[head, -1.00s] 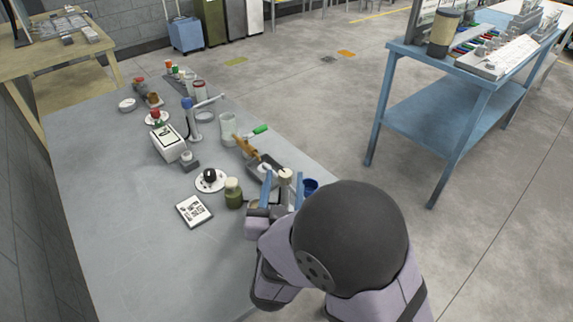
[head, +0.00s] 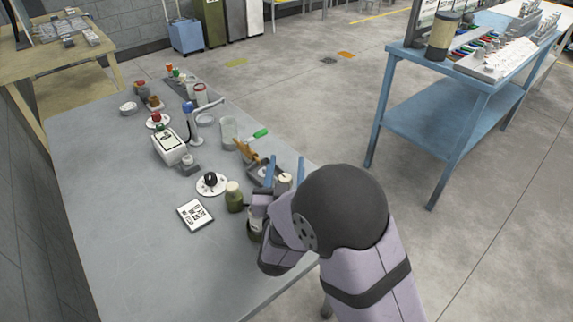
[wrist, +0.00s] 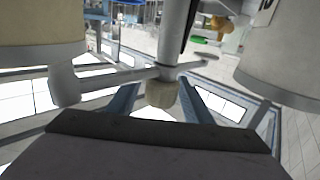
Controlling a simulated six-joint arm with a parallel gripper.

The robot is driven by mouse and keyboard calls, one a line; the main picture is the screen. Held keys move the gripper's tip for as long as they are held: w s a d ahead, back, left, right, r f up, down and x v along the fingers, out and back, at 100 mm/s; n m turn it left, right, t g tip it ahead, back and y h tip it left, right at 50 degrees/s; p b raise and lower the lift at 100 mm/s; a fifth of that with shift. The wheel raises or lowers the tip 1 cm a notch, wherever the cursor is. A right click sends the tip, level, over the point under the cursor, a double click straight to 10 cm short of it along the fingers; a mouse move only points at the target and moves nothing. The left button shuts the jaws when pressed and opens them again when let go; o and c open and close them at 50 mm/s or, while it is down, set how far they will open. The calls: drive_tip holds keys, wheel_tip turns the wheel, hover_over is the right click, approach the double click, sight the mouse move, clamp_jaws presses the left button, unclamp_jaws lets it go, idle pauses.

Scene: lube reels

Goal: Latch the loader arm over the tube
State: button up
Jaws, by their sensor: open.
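My gripper (head: 284,172) is at the right edge of the grey table, with its two blue fingers apart. In the wrist view my gripper (wrist: 158,100) has a beige knob (wrist: 163,94) between its open fingers; I cannot tell whether they touch it. A grey bar (wrist: 115,79), which looks like the loader arm, crosses just beyond the fingers and meets an upright post (wrist: 176,30). In the head view a cream top (head: 283,179) shows between the fingers. I cannot make out the tube or a latch for certain; my arm hides much of this spot.
A white disc with a black knob (head: 211,183) and a printed card (head: 195,214) lie further left. The table's front left is clear.

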clamp_jaws()
drive_tip(key=shift+s+a+r+n+g+y+b, duration=0.1)
drive_tip(key=shift+a+n+g+y+b, duration=0.15)
drive_tip(key=shift+n+y+b, duration=0.7)
drive_tip(key=shift+w+a+f+n+g+y+b, duration=0.1)
drive_tip(key=shift+a+n+g+y+b, duration=0.15)
drive_tip(key=shift+n+y, duration=0.75)
drive_tip(key=shift+s+a+r+n+g+y+b, duration=0.15)
drive_tip(key=shift+n+y+b, duration=0.35)
drive_tip(key=shift+y, duration=1.05)
